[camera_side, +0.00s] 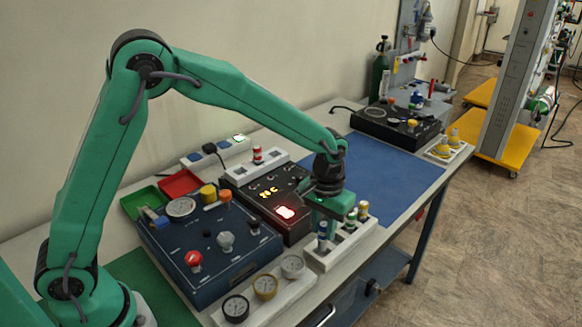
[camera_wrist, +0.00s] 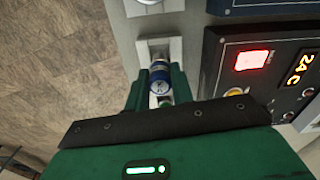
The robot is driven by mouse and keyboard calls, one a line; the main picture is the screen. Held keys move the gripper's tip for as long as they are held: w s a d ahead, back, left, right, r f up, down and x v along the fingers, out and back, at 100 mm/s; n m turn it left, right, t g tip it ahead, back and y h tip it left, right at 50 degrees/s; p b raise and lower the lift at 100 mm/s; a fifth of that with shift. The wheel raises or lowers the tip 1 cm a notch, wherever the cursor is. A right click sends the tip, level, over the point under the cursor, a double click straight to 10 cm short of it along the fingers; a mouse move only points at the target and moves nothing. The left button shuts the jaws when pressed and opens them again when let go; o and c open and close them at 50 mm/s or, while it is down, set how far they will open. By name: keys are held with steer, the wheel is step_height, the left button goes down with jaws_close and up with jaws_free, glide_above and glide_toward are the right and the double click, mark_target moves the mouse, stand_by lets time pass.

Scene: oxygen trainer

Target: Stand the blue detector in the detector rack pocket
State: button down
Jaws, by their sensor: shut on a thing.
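The blue detector (camera_side: 322,238) is upright at the near end of the white detector rack (camera_side: 328,262) in the side view. In the wrist view, the blue detector (camera_wrist: 160,76) is between the two fingers, over the pale rack (camera_wrist: 158,45). My gripper (camera_side: 322,227) points down and is shut on the blue detector. I cannot tell how deep its lower end is in the pocket, as the fingers and rack edge hide part of it. A green-banded detector (camera_side: 351,220) and a yellow-topped one (camera_side: 363,210) stand farther along the rack.
A black box with a red lit display (camera_side: 286,212) is left of the rack. A navy panel box (camera_side: 210,255) with knobs and a white strip with several gauges (camera_side: 265,287) are nearer. A blue mat (camera_side: 395,170) beyond is clear. The table's edge is close to the rack.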

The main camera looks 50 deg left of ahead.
mark_target(323, 236)
steer(key=shift+f, duration=1.65)
steer(key=c, duration=1.1)
jaws_free()
steer(key=shift+r, duration=3.9)
